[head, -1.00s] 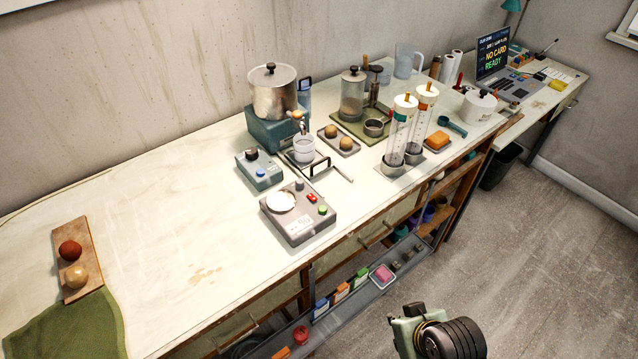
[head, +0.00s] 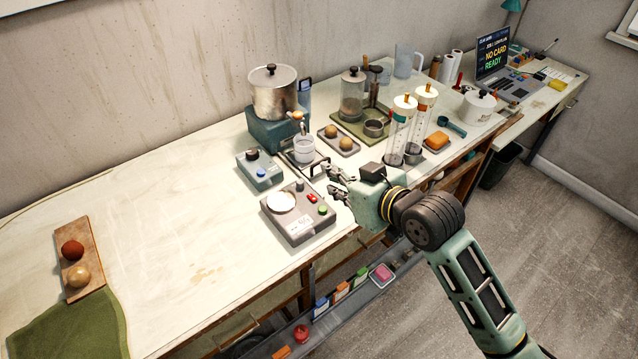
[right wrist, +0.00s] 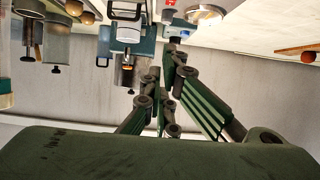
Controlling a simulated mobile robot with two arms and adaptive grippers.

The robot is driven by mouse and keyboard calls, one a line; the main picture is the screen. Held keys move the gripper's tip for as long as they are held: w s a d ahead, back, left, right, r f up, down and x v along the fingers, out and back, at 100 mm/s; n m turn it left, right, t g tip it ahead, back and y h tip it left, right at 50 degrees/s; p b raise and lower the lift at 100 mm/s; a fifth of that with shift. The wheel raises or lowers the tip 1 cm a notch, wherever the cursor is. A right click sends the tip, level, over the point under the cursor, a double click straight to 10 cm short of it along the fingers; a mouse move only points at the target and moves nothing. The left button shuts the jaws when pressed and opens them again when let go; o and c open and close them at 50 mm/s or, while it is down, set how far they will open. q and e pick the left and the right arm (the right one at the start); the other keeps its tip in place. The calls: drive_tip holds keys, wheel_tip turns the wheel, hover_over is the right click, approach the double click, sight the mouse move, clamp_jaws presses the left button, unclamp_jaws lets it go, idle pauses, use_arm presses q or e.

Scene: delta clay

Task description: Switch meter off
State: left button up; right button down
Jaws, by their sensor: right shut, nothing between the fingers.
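A grey box-shaped device (head: 298,222) sits on the workbench with a round white dish or dial (head: 280,202), a red switch (head: 312,198), a green button (head: 323,210) and a dark knob on top. A blue-grey box (head: 260,172) with a black knob and a blue button stands behind it to the left. I cannot tell for certain which one is the meter. My right gripper (head: 334,182) is shut and empty, just right of the grey device and above the bench. Its fingers (right wrist: 170,85) also show in the right wrist view. My left gripper is out of view.
A metal pot (head: 274,92) on a teal base and a white cup (head: 304,150) on a stand are behind the devices. Tall clear cylinders (head: 399,130) stand close behind my right wrist. The left bench (head: 170,220) is mostly clear.

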drive_tip(key=p, duration=0.1)
hover_over(312, 198)
drive_tip(key=d, duration=0.1)
wheel_tip(312, 198, down, 3)
drive_tip(key=shift+s+d+r, duration=0.15)
drive_tip(key=shift+r, duration=0.05)
wheel_tip(312, 198, down, 3)
drive_tip(key=shift+d+f+p, duration=0.1)
drive_tip(key=shift+f+p, duration=0.05)
drive_tip(key=shift+p, duration=0.45)
drive_tip(key=shift+s+f, duration=0.15)
drive_tip(key=shift+f, duration=0.35)
